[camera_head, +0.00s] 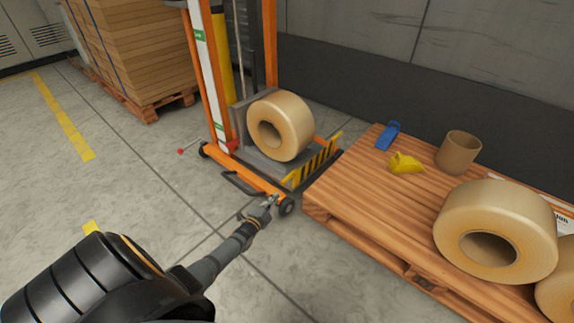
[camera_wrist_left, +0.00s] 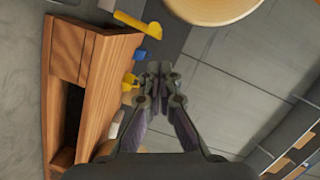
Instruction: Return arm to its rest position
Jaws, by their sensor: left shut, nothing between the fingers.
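My left gripper (camera_head: 268,202) reaches out from the lower left in the head view, over the floor in front of the orange lift. It is shut and empty. The left wrist view shows its two fingers (camera_wrist_left: 160,70) together at the tips. The gripper is apart from the wooden pallet (camera_head: 335,205), which stands to its right. A big tan roll (camera_head: 280,126) rests on the lift beyond the gripper. My right gripper is not in view.
The orange lift (camera_head: 205,85) has wheels and a striped front edge. On the pallet are a blue tool (camera_head: 388,135), a yellow object (camera_head: 405,163), a brown tube (camera_head: 458,152) and large tan rolls (camera_head: 495,226). Stacked cardboard (camera_head: 135,50) stands at back left. The left floor is open.

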